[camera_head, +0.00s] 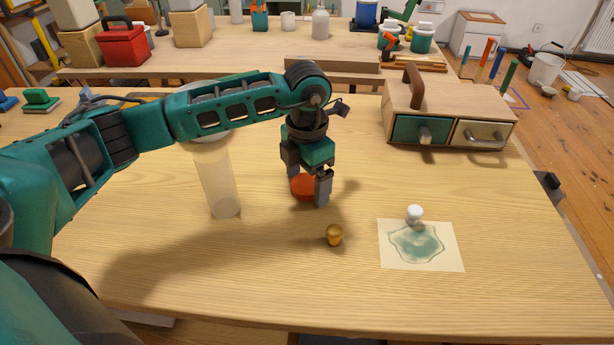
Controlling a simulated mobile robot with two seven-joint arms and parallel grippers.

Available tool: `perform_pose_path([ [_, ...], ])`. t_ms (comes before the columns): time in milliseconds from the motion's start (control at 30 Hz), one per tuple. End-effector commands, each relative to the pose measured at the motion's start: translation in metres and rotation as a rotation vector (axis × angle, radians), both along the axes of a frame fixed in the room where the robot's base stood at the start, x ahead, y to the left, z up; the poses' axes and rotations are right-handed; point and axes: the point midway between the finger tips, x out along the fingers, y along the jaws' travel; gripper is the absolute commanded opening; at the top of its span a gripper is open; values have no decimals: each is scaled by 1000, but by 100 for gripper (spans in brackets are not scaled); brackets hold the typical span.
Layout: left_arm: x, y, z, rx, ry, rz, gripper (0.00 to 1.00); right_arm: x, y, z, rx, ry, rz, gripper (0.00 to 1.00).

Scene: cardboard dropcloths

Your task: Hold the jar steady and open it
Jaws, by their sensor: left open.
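A tall translucent cylindrical jar (217,182) stands on the wooden table, left of my left gripper; my left arm passes in front of its upper part, so its top is mostly hidden. My left gripper (308,190) points down, open, with its fingers low over the table. A flat round red-orange piece, like a lid (302,188), is at the fingers, partly covered by them; I cannot tell whether they touch it. It is apart from the jar. My right gripper is not in view.
A small brass-coloured object (334,236) is in front of the gripper. A white knob-like item (414,213) stands by a paper sheet (445,260) with a green stain. A wooden drawer box (450,97) is at the back right. The front of the table is clear.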

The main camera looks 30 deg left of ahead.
Motion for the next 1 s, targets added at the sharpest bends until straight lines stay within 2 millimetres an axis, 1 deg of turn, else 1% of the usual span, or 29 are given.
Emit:
perform_pose_path([
  [167,0,0,8,0,-2,0,91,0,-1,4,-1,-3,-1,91],
  [233,1,0,18,-1,-4,-1,91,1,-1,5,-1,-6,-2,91],
  [500,1,0,77,-1,-5,-1,91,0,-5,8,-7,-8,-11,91],
  [600,1,0,96,-1,-4,0,91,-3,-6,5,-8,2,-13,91],
  [700,1,0,110,0,-2,-1,91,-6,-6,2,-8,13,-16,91],
  [833,0,0,121,-1,-2,0,91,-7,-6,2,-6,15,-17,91],
  [1000,0,0,124,0,0,0,91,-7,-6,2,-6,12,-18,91],
])
